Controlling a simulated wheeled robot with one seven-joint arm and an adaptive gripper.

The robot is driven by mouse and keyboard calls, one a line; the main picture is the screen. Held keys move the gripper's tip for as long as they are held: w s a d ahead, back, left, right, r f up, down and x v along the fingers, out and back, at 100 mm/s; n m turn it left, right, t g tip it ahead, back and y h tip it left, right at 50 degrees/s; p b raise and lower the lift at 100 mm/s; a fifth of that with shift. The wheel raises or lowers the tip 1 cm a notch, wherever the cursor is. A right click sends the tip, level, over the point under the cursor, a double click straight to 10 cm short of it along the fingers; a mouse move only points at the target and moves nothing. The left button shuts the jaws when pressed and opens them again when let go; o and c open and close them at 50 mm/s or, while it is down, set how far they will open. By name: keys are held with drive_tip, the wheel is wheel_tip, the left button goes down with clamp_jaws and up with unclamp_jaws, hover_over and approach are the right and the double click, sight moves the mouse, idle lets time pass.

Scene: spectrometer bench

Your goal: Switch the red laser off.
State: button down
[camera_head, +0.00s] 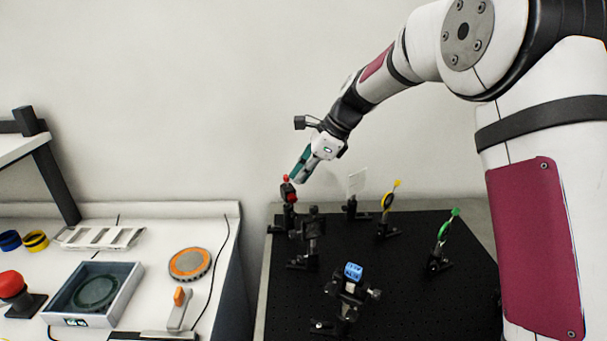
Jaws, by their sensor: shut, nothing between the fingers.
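The red laser (291,196) is a small black mount with red parts at the back left of the black optical breadboard. A small red knob or button (286,178) shows at its top. My gripper (296,178) comes down from the upper right and is shut, with nothing between its fingers. Its tips are right at the top of the red laser, beside the red knob. I cannot tell whether they touch it. No beam is visible, and the state of the switch is too small to make out.
A white bench at left holds a tray (135,292), an orange disc (190,264) and a red button (12,284).

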drive_tip(key=shift+r, duration=0.2)
drive_tip(key=shift+r, duration=0.65)
